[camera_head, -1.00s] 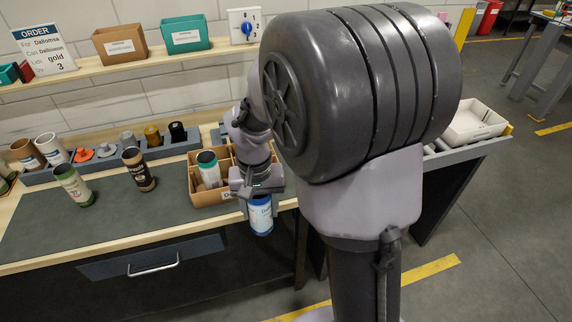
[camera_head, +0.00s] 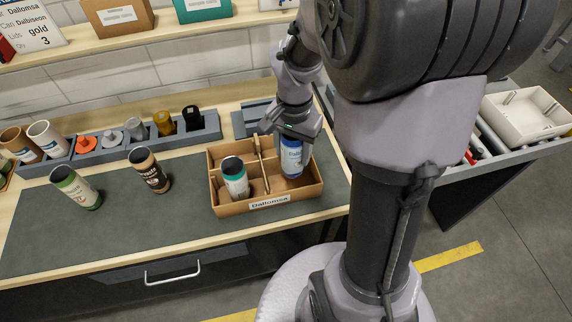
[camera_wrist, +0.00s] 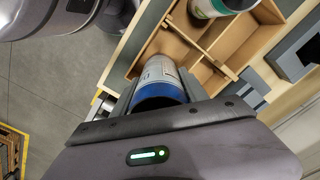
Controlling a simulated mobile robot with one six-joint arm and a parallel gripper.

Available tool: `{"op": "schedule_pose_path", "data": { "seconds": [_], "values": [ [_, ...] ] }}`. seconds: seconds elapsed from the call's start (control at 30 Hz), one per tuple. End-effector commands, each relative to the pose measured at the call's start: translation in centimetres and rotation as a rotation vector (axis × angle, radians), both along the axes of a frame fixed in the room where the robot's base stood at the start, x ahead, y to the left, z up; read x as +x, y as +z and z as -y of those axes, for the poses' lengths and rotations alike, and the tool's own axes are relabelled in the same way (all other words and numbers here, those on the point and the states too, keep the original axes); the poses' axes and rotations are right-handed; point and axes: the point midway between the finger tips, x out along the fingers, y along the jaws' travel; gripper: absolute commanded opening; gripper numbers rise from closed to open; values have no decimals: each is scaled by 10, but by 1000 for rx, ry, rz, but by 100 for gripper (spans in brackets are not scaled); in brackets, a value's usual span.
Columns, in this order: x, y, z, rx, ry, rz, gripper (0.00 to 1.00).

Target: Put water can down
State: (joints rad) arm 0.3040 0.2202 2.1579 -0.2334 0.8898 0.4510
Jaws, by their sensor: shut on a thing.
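The water can (camera_head: 292,158), blue with a white label, is upright in my gripper (camera_head: 290,139). My gripper is shut on it from above. The can is at the right side of the divided cardboard box (camera_head: 234,208) labelled Dallomsa, within or just over a compartment; I cannot tell whether it touches the box floor. In the wrist view the can (camera_wrist: 160,84) shows between the fingers, its far end toward the box (camera_wrist: 172,42). A white and teal can with a dark top (camera_head: 235,178) stands in the box's left front compartment.
A green-topped can (camera_head: 77,188) and a brown can (camera_head: 150,170) stand on the dark mat (camera_head: 120,230) at left. Behind them a grey rack (camera_head: 160,139) holds several lids and cans. A white tray (camera_head: 525,118) is at far right.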

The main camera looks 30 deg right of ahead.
Motion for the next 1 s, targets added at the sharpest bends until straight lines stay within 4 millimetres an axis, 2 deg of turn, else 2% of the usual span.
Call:
{"op": "schedule_pose_path", "data": {
  "seconds": [0.03, 0.17, 0.3, 0.37, 0.77, 0.8, 0.9, 1.0],
  "values": [
    [0, -18, 0, 1, 2, -3, 14],
    [0, -35, 0, 0, 1, 0, 14],
    [0, -66, 0, 0, 2, -1, 14],
    [0, -75, 0, 0, 2, -1, 14],
    [0, -81, 0, 0, 2, 1, 14],
    [0, -82, 0, 0, 2, 1, 53],
    [0, -81, 0, 0, 2, 1, 73],
    [0, -81, 0, 0, 2, 1, 73]
  ]
}}
